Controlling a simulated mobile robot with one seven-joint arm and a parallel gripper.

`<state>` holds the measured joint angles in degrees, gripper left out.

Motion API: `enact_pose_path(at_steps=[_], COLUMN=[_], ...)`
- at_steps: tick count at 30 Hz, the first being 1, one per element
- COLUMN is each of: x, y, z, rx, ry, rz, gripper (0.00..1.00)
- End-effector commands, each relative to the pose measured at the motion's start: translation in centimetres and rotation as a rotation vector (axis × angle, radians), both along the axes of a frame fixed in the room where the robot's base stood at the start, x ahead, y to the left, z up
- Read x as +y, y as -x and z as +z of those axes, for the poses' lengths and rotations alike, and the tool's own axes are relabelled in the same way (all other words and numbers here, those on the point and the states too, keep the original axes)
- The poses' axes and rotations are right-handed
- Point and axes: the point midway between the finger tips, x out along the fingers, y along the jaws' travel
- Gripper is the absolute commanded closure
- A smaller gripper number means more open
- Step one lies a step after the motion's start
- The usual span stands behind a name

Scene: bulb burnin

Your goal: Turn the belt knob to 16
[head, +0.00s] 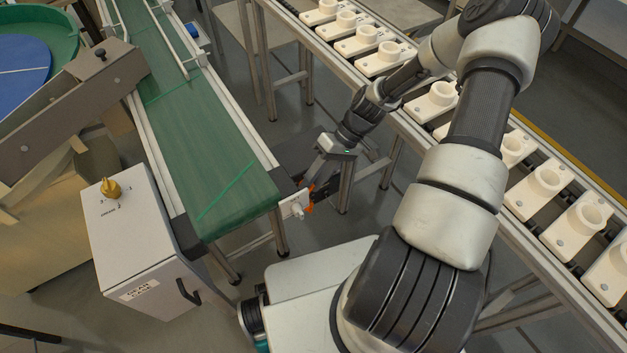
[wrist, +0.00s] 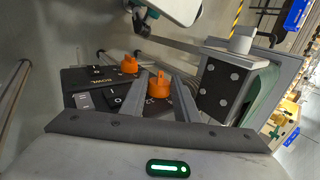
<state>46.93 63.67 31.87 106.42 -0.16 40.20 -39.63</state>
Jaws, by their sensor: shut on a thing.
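In the wrist view, my gripper (wrist: 157,100) has its two grey fingers on either side of an orange knob (wrist: 158,86) and is shut on it. The knob stands on a black panel (wrist: 115,100) with white marks; its label and setting are mostly hidden by the fingers. A second orange knob (wrist: 128,65) stands apart behind it, on a plate with the label "BOWL" at its left. In the head view, my gripper (head: 313,193) is at the near end of the green belt (head: 205,170), and a bit of orange shows beside it.
A grey cabinet (head: 140,235) with a yellow knob (head: 111,188) stands left. A rail with several white holders (head: 440,98) runs on the right.

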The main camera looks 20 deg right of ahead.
Motion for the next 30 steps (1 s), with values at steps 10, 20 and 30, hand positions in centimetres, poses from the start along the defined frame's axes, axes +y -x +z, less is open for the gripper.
enact_pose_path(at_steps=[10,20,30], x=[0.0,-1.0,-5.8], y=[0.0,-0.3,-1.6], z=[0.0,1.4,7.8], rx=[0.001,-0.002,-0.003], ry=[0.001,0.002,0.003], rz=[0.001,-0.001,-0.003], gripper=[0.53,0.53,0.53])
